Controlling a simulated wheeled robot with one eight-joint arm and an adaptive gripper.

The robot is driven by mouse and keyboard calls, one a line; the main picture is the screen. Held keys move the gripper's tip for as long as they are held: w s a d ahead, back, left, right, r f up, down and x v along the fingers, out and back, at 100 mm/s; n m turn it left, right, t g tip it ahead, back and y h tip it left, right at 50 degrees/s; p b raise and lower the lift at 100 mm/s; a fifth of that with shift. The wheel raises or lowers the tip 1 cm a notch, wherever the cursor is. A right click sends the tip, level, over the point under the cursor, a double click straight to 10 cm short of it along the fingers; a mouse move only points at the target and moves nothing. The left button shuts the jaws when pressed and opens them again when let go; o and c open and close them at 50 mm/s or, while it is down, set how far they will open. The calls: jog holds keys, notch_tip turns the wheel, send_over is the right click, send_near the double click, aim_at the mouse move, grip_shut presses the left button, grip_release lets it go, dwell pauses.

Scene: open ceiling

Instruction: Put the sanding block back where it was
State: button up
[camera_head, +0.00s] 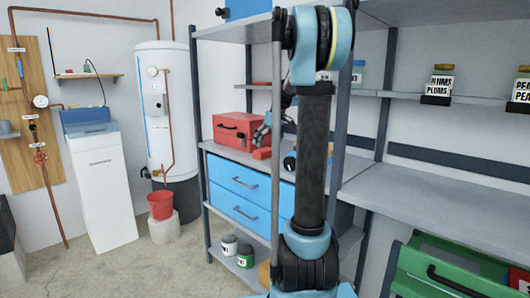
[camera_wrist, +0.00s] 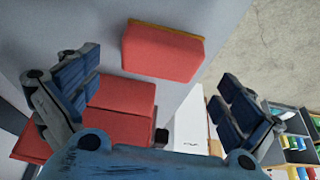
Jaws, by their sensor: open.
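The sanding block appears to be the red block with a thin brown edge (camera_wrist: 163,52) in the wrist view. It lies on the grey shelf, and a small red shape (camera_head: 262,154) in the head view seems to be it. My gripper (camera_wrist: 158,92) is open, its two blue-padded fingers spread wide with nothing clasped between them. The block shows between and beyond the fingertips, apart from both pads. In the head view my gripper (camera_head: 264,132) is just above the block, beside the red toolbox (camera_head: 228,132). My arm hides part of the shelf.
Blue drawers (camera_head: 235,187) are below the shelf, and a blue-and-dark item (camera_head: 290,161) is to the right of the block. In the wrist view, red box-like shapes (camera_wrist: 122,97) lie close to the left finger. The shelf edge and concrete floor (camera_wrist: 270,50) are to the right.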

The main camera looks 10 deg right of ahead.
jog(key=v, duration=0.6)
jog(key=shift+r, duration=0.25)
jog(key=shift+s+d, duration=0.1)
